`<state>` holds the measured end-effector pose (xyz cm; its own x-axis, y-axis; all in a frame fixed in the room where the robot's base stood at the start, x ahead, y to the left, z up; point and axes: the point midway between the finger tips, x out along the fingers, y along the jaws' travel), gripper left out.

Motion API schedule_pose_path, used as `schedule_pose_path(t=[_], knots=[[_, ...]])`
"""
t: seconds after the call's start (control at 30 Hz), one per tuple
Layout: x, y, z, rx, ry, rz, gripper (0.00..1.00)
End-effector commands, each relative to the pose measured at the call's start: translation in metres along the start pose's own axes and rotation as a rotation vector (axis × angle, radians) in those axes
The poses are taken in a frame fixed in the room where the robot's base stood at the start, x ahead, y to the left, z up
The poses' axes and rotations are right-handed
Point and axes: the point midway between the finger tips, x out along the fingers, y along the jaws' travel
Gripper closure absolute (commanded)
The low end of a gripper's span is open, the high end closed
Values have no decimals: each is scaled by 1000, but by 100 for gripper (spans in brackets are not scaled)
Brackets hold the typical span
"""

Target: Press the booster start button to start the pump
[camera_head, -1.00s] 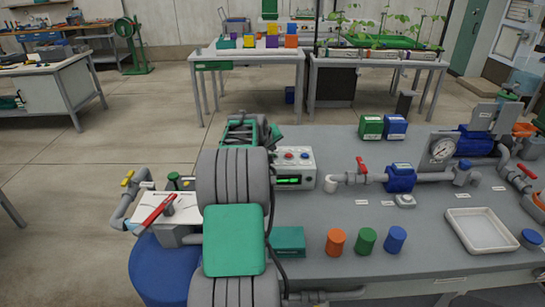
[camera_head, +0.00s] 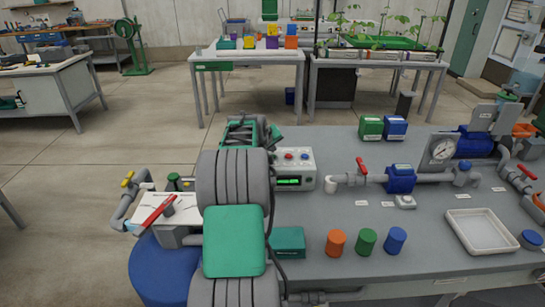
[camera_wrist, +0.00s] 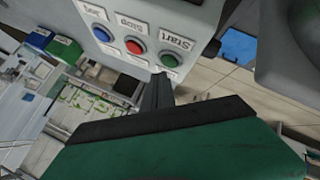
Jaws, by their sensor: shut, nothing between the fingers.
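My arm hides the green button in the head view.
Pipes with a red-handled valve (camera_head: 362,168) and a blue fitting (camera_head: 401,179) stand right of the box.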

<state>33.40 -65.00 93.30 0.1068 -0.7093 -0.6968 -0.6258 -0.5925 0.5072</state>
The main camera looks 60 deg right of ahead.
Motion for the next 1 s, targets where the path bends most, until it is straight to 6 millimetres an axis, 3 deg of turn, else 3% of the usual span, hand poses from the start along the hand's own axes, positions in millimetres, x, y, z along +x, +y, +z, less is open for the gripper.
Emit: schedule_pose_path(t=[1.0], knots=[[6, -4, 4, 0, 0, 0, 100]])
